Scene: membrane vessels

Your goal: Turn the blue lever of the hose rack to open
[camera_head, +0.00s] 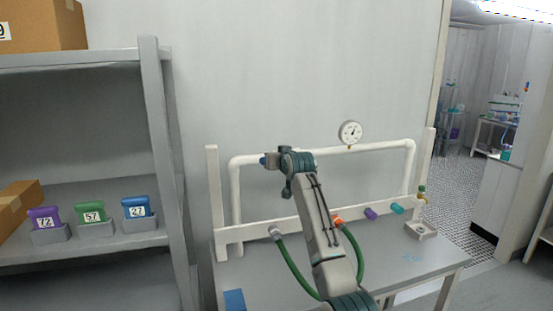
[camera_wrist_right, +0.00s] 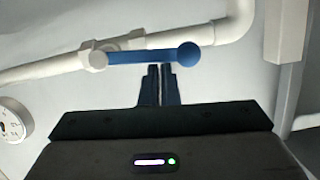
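The blue lever (camera_wrist_right: 150,56) lies across the white pipe (camera_wrist_right: 60,67) in the right wrist view, at a slight angle to it. Its pale hub is at the left and its round blue knob at the right. My right gripper (camera_wrist_right: 160,70) points at the lever's middle, its fingertips close together with nothing seen between them. The tips are at the lever's edge; I cannot tell if they touch. In the head view a small blue end of the lever (camera_head: 263,160) shows beside my right wrist, which hides the rest. My left gripper is not in view.
The white pipe frame (camera_head: 380,147) carries a round gauge (camera_head: 349,132). Green hoses (camera_head: 291,262) and coloured fittings hang along the lower rail, above a grey table (camera_head: 400,262). A shelf (camera_head: 100,190) with numbered boxes stands at left. A doorway opens at right.

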